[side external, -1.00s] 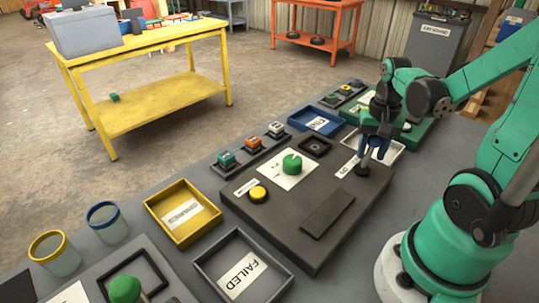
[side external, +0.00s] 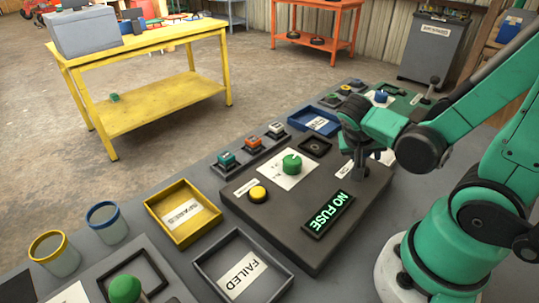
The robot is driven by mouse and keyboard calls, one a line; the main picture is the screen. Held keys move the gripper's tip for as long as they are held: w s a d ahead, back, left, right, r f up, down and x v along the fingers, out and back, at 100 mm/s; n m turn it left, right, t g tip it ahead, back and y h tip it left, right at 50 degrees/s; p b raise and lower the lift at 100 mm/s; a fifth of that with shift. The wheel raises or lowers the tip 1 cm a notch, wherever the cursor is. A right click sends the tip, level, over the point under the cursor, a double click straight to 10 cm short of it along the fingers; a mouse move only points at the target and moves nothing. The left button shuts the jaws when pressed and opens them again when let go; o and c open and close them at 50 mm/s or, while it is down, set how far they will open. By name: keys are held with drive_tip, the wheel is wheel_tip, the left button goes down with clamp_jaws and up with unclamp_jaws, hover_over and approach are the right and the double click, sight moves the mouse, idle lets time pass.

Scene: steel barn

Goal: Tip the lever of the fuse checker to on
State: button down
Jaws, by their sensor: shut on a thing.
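The fuse checker (side external: 285,225) is a dark grey box in the middle of the bench. Its display (side external: 328,214) is lit and reads "NO FUSE" in green. On its top are a green knob (side external: 292,163) on a white dial plate and a yellow button (side external: 258,194). My gripper (side external: 359,170) is low over the box's right end, shut on the checker's lever. The jaws and wrist hide most of the lever, so its exact tilt cannot be made out. A white label beside it is partly covered.
A yellow tray (side external: 151,208) marked "SPARES" and a grey tray (side external: 203,267) marked "FAILED" stand left of the checker. A blue tray (side external: 297,124) and small coloured fuse holders (side external: 277,128) lie behind.

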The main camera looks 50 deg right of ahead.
drive_tip(key=shift+a+f+h, duration=0.1)
drive_tip(key=shift+a+h, duration=0.1)
drive_tip(key=shift+h, duration=0.3)
drive_tip(key=shift+c, duration=2.1)
unclamp_jaws()
drive_tip(key=shift+v, duration=2.8)
drive_tip(key=shift+w, duration=0.1)
